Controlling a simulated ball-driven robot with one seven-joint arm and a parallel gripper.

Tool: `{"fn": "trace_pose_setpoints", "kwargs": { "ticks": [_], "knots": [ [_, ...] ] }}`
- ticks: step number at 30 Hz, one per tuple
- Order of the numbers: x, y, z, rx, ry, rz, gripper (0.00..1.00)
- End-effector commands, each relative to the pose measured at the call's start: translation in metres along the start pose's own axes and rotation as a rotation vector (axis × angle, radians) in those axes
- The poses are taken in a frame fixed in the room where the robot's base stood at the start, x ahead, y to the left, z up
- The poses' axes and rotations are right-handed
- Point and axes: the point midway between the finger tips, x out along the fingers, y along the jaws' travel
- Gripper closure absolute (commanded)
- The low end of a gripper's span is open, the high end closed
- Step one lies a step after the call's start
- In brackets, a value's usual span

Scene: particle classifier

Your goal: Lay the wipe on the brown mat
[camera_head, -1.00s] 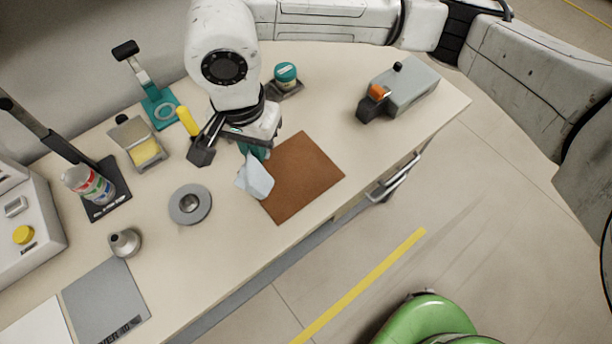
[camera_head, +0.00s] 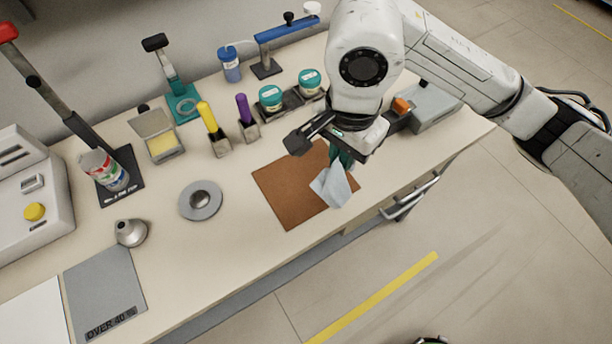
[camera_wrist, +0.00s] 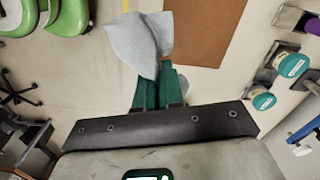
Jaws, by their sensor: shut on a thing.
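The wipe (camera_head: 333,188) is a pale blue-white cloth that hangs from my gripper (camera_head: 341,160), in front of the right part of the brown mat in the head view. The brown mat (camera_head: 285,195) lies flat and bare on the bench. In the wrist view my gripper's green fingers (camera_wrist: 158,88) are shut on the wipe (camera_wrist: 138,45), which juts out past their tips. The brown mat (camera_wrist: 197,30) lies beside the wipe there. I cannot tell the exact height of the wipe above the bench.
Two teal-lidded jars (camera_head: 270,98), a purple-handled tool (camera_head: 245,112) and a yellow-handled tool (camera_head: 210,120) stand behind the mat. A grey disc (camera_head: 200,200) lies to its left. A grey box with an orange part (camera_head: 430,108) stands at the right. The bench's front edge is close.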

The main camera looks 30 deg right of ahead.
Motion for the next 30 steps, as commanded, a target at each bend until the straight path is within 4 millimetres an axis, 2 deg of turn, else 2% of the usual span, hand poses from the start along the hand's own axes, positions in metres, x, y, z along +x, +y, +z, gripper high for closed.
{"fn": "trace_pose_setpoints", "kwargs": {
  "ticks": [7, 19, 24, 30],
  "knots": [
    [0.018, -0.041, -0.003, 0.0, -0.003, 0.004, 1.0],
    [0.074, -0.085, -0.008, 0.001, -0.002, 0.004, 1.0],
    [0.093, -0.087, -0.008, 0.0, -0.003, 0.002, 1.0],
    [0.105, -0.087, -0.009, 0.0, 0.0, 0.001, 1.0]
  ]
}}
